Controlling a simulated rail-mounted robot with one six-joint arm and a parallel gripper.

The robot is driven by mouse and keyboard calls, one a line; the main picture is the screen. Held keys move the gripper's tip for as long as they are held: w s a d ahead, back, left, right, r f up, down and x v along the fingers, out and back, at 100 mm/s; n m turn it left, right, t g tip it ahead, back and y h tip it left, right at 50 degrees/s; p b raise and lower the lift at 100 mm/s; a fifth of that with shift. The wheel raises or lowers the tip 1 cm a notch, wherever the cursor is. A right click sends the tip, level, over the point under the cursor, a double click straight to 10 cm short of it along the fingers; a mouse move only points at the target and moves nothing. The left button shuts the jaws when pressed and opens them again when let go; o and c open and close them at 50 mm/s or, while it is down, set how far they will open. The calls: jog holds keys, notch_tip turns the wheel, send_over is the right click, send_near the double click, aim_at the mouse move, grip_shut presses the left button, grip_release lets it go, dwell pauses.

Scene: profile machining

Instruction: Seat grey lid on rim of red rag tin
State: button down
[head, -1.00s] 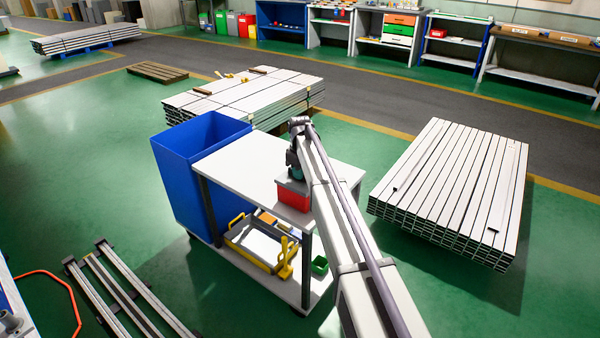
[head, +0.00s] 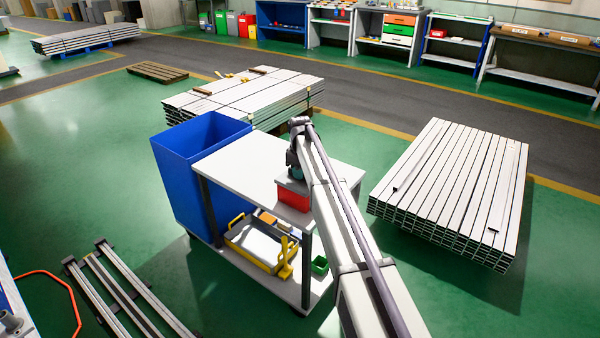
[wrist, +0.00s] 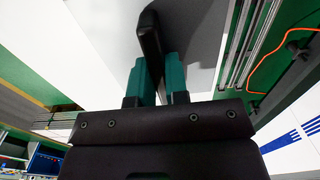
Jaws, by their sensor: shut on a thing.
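The red rag tin (head: 292,199) stands at the right front corner of the cart's top, partly hidden by my arm. The grey lid (head: 286,183) shows as a thin grey strip over the tin's top. In the wrist view the lid (wrist: 196,30) is a broad grey surface beyond my fingers. My gripper (wrist: 160,66) has teal fingers shut on the lid's black handle (wrist: 149,36). In the head view my gripper (head: 295,172) is directly above the tin. I cannot tell whether the lid touches the rim all round.
The white cart top (head: 245,165) is clear left of the tin. A blue bin (head: 185,175) stands against the cart's left side. The lower shelf holds a yellow-handled tray (head: 258,248) and a green box (head: 320,265). Stacked profiles (head: 450,185) lie to the right.

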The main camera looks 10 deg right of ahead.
jog(key=c, duration=1.1)
grip_release()
jog(key=shift+o, duration=0.2)
notch_tip(320, 180, up, 11)
jog(key=p, duration=1)
jog(key=shift+p, duration=0.4)
jog(key=shift+f, duration=0.1)
